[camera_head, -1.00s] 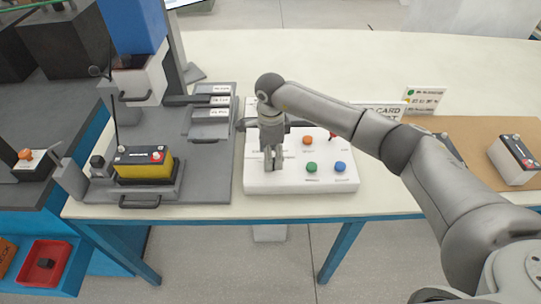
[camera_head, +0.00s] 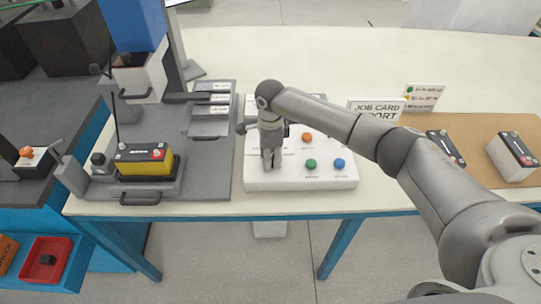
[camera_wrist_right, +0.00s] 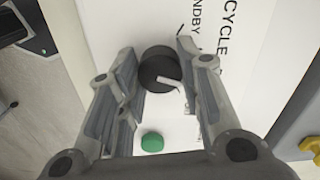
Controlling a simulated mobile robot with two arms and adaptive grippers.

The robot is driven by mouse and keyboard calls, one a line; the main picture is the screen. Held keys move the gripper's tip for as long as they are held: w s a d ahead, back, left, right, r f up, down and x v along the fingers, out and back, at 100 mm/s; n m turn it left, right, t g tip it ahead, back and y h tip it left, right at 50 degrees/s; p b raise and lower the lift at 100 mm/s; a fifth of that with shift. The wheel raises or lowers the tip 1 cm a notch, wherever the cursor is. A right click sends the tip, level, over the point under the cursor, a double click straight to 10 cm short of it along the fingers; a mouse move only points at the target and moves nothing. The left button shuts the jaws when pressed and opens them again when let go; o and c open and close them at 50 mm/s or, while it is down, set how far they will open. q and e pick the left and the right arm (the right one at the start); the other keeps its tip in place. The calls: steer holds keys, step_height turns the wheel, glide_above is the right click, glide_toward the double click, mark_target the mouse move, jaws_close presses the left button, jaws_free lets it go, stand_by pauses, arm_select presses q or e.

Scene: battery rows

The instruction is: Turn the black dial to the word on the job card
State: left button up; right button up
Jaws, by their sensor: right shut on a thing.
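The black dial (camera_wrist_right: 158,70) sits on the white control panel (camera_wrist_right: 185,20), with a pale pointer mark toward the lower right of the wrist view. Words beside it are partly visible, including "CYCLE" and part of "STANDBY". My right gripper (camera_wrist_right: 165,72) is shut on the dial, one finger on each side. In the head view the right gripper (camera_head: 270,160) is over the left part of the panel (camera_head: 300,180) and hides the dial. The job card (camera_head: 377,107) stands behind the panel; its lower word ends in "ORT", and my arm covers its lower part. My left gripper is out of view.
The panel carries an orange button (camera_head: 307,137), a green button (camera_head: 311,163) and a blue button (camera_head: 339,163). A grey fixture with a yellow-and-black battery (camera_head: 145,162) is at left. More batteries (camera_head: 514,157) stand on a brown mat at right.

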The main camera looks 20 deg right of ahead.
steer(key=m+b, duration=0.2)
steer(key=m, duration=0.1)
steer(key=shift+f+m, duration=0.1)
steer(key=shift+m, duration=0.2)
steer(key=shift+m+b, duration=1.05)
steer(key=shift+m, duration=1.15)
steer(key=o, duration=1)
steer(key=shift+o, duration=0.2)
steer(key=shift+r, duration=0.3)
step_height(320, 180, up, 12)
steer(key=shift+f, duration=0.2)
